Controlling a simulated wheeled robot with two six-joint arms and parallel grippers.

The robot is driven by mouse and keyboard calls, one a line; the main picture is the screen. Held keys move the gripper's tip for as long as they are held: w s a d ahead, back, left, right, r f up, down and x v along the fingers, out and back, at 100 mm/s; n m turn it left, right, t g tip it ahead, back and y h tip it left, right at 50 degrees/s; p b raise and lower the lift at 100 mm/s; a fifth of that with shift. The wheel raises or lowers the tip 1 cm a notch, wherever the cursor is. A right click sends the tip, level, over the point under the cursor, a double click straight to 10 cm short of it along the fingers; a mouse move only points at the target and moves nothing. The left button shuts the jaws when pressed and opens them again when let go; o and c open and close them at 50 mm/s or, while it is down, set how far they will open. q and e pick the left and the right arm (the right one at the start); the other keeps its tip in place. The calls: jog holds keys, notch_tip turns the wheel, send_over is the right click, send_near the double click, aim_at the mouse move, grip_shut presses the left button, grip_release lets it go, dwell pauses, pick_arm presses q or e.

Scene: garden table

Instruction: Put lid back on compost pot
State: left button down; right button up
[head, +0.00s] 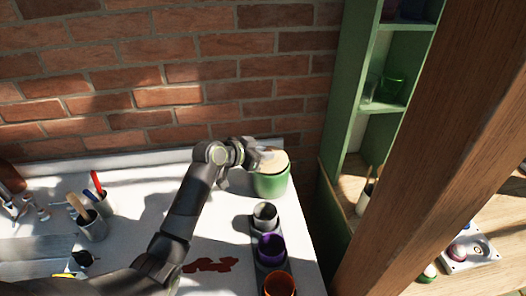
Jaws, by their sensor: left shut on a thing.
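The compost pot (270,184) is a green round pot at the back right corner of the white table. A light wooden lid (275,161) is at its top. My left gripper (258,156) is at the lid's left side and is shut on it. I cannot tell whether the lid sits fully on the rim, as the gripper and arm hide part of it. My right gripper is not in view.
A dark tray with a grey cup (265,216), a purple cup (271,250) and an orange cup (280,285) lies in front of the pot. Tool holders (92,226) stand at the left. A green shelf (352,90) and wooden post (440,150) are at the right.

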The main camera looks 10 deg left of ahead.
pick_arm(q)
jog(key=shift+f, duration=0.2)
jog(key=c, duration=1.3)
grip_release()
jog(key=shift+o, duration=0.3)
jog(key=shift+r, duration=0.15)
